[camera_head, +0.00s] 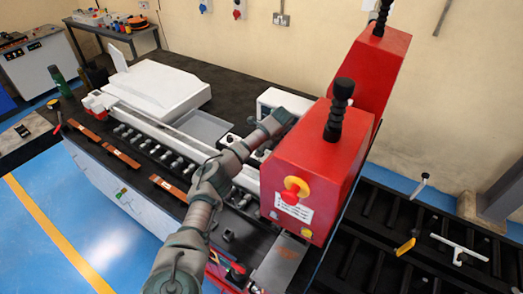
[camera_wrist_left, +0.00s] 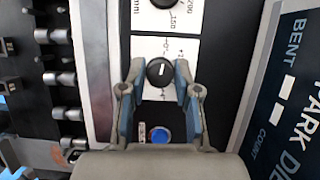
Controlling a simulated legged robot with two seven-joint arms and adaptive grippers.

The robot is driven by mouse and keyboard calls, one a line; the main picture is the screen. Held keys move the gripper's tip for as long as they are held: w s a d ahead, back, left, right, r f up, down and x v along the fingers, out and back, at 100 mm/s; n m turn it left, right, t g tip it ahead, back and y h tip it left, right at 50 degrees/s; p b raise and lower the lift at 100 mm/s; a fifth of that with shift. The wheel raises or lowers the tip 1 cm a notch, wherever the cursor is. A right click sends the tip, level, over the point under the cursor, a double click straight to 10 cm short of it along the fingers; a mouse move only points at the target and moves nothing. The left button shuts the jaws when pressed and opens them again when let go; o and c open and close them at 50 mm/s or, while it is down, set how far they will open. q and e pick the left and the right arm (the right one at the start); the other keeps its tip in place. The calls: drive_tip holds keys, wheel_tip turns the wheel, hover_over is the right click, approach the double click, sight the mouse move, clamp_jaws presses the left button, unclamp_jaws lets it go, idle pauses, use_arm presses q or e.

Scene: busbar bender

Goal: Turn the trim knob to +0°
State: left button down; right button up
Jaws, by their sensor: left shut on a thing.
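The trim knob (camera_wrist_left: 160,72) is a round black knob with a white pointer mark, on a white scale plate (camera_wrist_left: 183,48) in the left wrist view. The small scale print is partly blurred, so I cannot read the exact setting. My left gripper (camera_wrist_left: 158,78) has one finger on each side of the knob and is shut on it. In the head view my left gripper (camera_head: 274,122) reaches the control panel beside the red machine housing; its fingertips and the knob are hard to make out there. My right gripper is not in view.
Another black knob (camera_wrist_left: 163,3) sits above the scale plate, and a blue button (camera_wrist_left: 159,135) lies below it. The red housing (camera_head: 312,160) with a red-and-yellow stop button (camera_head: 291,190) stands close to the right of my left arm. Copper bars (camera_head: 122,158) lie along the bench's front.

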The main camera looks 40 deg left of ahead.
use_arm(q)
drive_tip(key=c, duration=1.1)
unclamp_jaws()
drive_tip(key=shift+o, duration=1.3)
drive_tip(key=shift+w+f, duration=0.15)
drive_tip(key=v, duration=1.1)
drive_tip(key=shift+r, duration=0.45)
drive_tip(key=shift+f, duration=0.1)
